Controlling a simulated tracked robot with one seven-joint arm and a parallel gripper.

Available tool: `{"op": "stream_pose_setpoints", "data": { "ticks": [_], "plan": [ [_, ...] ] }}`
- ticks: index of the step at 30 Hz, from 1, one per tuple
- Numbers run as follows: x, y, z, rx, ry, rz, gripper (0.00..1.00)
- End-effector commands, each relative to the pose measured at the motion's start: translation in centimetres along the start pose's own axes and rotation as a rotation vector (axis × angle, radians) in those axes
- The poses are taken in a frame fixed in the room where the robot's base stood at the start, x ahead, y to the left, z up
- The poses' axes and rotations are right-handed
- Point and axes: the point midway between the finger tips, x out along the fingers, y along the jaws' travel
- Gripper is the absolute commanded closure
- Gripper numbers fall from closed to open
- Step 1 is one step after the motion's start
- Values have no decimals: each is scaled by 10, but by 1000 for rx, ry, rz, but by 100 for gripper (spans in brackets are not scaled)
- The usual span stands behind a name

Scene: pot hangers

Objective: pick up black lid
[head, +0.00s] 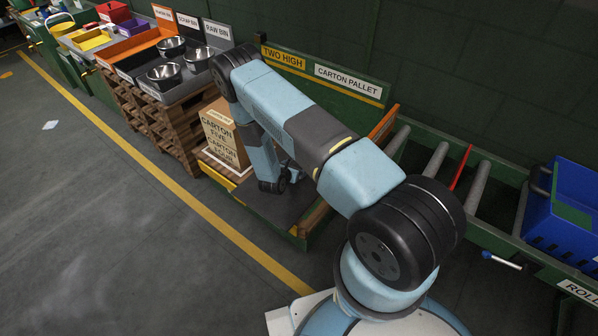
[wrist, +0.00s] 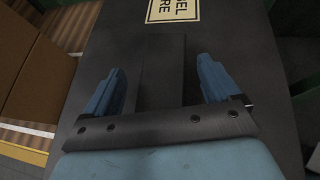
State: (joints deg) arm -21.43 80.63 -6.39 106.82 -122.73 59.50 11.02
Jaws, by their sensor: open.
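The black lid (wrist: 240,60) is a flat dark panel filling most of the wrist view, with a cream label at its top edge. A raised dark block (wrist: 162,80), which looks like its handle, stands between my fingers. My gripper (wrist: 160,63) is open, with one blue finger on each side of the block and visible gaps. I cannot tell how deep the fingers reach. In the head view the dark panel (head: 268,207) lies on the carton pallet, partly hidden by my arm, which also hides my fingertips.
Stacked cartons (head: 223,140) stand left of the panel; their brown side (wrist: 45,75) is close to my left finger. A green sign board (head: 335,82) rises behind. A roller conveyor (head: 435,160) with a blue crate (head: 565,215) is at right. Steel bowls (head: 165,75) sit in bins at left.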

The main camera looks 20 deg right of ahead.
Motion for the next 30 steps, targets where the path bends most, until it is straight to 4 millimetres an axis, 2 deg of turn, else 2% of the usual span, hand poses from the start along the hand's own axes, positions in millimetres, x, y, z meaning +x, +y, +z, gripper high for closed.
{"op": "stream_pose_setpoints", "data": {
  "ticks": [2,25,30],
  "plan": [
    [0,0,0,0,0,0,15],
    [0,0,0,0,0,0,89],
    [0,0,0,1,-1,0,91]
  ]
}}
